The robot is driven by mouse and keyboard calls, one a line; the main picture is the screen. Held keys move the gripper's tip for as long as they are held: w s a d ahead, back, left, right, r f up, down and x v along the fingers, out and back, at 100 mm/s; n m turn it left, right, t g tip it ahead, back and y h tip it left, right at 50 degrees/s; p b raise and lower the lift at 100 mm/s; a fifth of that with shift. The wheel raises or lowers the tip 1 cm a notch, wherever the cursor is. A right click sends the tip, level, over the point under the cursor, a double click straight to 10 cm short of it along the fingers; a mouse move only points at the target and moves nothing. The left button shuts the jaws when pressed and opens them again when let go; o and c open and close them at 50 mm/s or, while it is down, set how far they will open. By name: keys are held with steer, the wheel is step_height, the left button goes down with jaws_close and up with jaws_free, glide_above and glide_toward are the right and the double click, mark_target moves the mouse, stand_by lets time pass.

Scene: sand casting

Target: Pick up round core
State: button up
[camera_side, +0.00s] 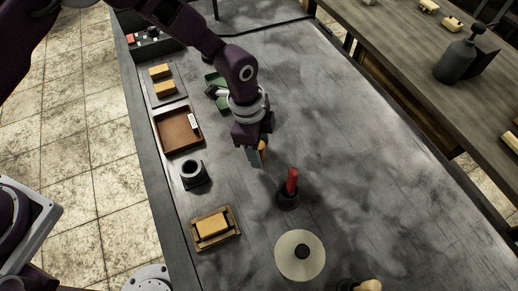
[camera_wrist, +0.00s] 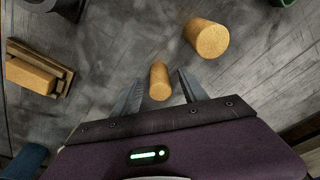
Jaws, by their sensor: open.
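My gripper (camera_side: 256,156) is low over the middle of the dark table, fingers pointing down. In the wrist view its two fingers (camera_wrist: 160,92) are apart. A small orange-tan round core (camera_wrist: 159,82) shows between them, with a gap on each side. A second, larger-looking round core (camera_wrist: 206,38) is ahead and to the right, outside the fingers. In the side view an orange piece (camera_side: 263,146) shows partly beside the fingers; the gripper hides the rest, and I cannot tell which core it is.
A wooden holder (camera_wrist: 66,78) with a rectangular tan block is left in the wrist view. A brown tray (camera_side: 180,130) and black ring piece (camera_side: 193,172) are left.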

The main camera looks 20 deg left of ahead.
steer(key=shift+f, duration=0.1)
jaws_close()
steer(key=r, duration=0.6)
steer(key=a+r, duration=0.1)
steer(key=r, duration=0.3)
steer(key=shift+s, duration=0.15)
steer(key=s+a+r+m, duration=0.1)
steer(key=s+a, duration=0.8)
steer(key=a, duration=0.3)
steer(key=shift+s+r, duration=0.3)
steer(key=shift+s, duration=0.05)
